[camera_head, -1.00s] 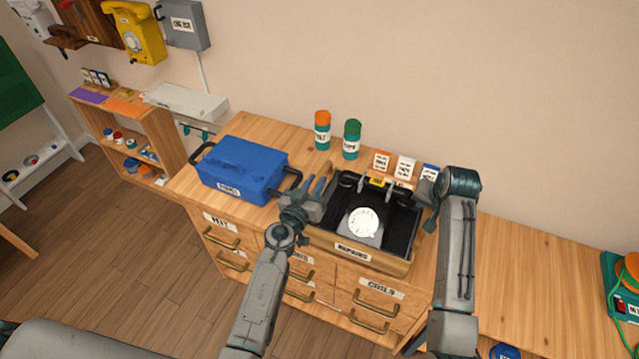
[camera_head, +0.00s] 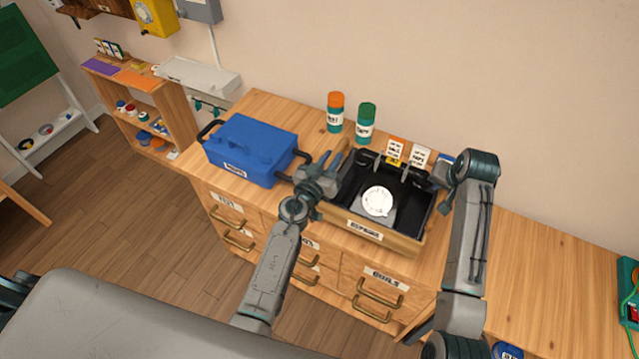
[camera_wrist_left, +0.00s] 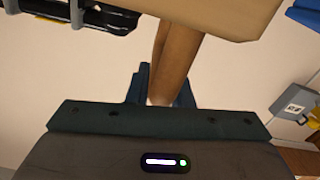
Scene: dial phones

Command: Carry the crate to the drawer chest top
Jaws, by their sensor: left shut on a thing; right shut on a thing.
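The crate (camera_head: 378,235) is a wooden box with a black inside and a "REPAIRS" label on its front. A dial phone with a white dial (camera_head: 377,202) sits in it. The crate is level over the drawer chest top (camera_head: 265,107); I cannot tell whether it touches it. My left gripper (camera_head: 330,168) is at the crate's left side. In the left wrist view its fingers (camera_wrist_left: 160,92) are shut around a brown wooden bar (camera_wrist_left: 176,62) of the crate. My right gripper (camera_head: 441,180) is shut on the crate's right side, its fingertips partly hidden.
A blue toolbox (camera_head: 250,150) stands close left of the crate and my left gripper. An orange-capped canister (camera_head: 335,112) and a green-capped canister (camera_head: 365,123) stand behind, with small cards (camera_head: 419,157) just behind the crate. A lower wooden surface (camera_head: 555,265) at right is largely clear.

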